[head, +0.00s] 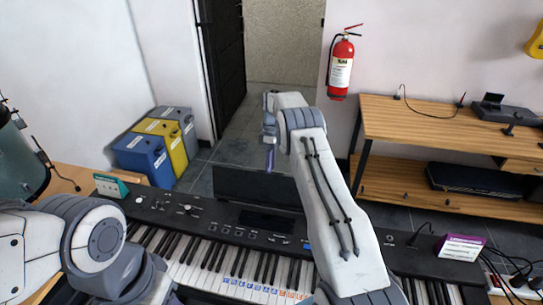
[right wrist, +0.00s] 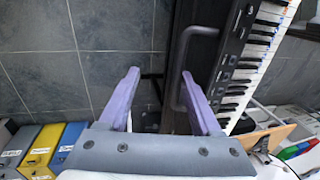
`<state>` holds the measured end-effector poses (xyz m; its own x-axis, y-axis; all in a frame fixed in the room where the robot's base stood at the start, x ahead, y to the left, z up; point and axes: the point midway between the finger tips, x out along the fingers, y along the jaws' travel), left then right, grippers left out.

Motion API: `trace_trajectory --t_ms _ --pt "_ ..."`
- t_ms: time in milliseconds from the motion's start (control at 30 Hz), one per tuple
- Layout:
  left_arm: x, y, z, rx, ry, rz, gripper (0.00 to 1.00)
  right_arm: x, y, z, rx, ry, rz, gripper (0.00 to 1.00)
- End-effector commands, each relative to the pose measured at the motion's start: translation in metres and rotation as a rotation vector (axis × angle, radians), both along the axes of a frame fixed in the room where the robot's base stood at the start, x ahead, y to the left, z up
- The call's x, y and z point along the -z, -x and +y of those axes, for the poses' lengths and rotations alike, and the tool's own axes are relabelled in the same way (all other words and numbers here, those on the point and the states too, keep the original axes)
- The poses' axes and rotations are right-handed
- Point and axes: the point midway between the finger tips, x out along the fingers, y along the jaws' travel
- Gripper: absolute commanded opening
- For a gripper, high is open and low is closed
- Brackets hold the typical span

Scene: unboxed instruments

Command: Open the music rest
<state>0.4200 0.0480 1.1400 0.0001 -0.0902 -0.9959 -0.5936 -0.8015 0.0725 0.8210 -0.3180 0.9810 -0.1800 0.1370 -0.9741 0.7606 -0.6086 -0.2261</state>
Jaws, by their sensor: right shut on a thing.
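The music rest (head: 243,188) is a dark, flat panel standing up behind the black keyboard (head: 160,207) in the head view. My right gripper (head: 270,158) is at its upper edge, right of the panel's middle, fingers pointing down. My forearm hides the panel's right part. In the right wrist view the two purple fingers of my right gripper (right wrist: 160,88) stand apart on either side of a dark edge, and the gripper is shut on the music rest. The contact itself is hard to make out. My left arm shows at the lower left, but its gripper is out of view.
A green-and-white box (head: 110,186) and a purple-and-white box (head: 460,247) sit on the keyboard's ends. A wooden desk (head: 420,135) stands at the right. Blue, yellow and grey bins (head: 167,137) stand at the left. Tiled floor (head: 240,150) behind the keyboard is clear.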

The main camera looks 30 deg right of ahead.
Motion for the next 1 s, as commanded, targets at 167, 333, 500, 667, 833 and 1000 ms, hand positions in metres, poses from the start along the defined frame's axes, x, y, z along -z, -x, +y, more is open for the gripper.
trace_trajectory --t_ms 167,333,500,667,833,1000 --pt "0.009 0.0 0.0 0.0 0.0 0.0 0.5 -0.035 -0.011 -0.01 0.005 0.013 -0.027 0.42" --pt "0.004 0.0 0.0 0.001 0.0 0.0 0.5 -0.061 -0.013 -0.012 0.004 0.009 -0.016 0.42" --pt "-0.018 0.0 0.0 0.0 0.0 0.0 0.5 -0.083 -0.013 -0.013 0.002 0.005 -0.006 0.42" --pt "-0.041 0.0 0.0 0.001 0.001 -0.001 0.5 -0.091 -0.015 -0.014 0.002 0.004 -0.004 0.42" --pt "-0.057 0.0 0.0 0.001 0.0 0.0 0.5 -0.095 -0.015 -0.015 0.002 0.004 -0.003 0.42" --pt "-0.062 0.0 0.0 0.001 0.0 0.0 0.5 -0.095 -0.016 -0.015 0.002 0.004 -0.003 0.42"
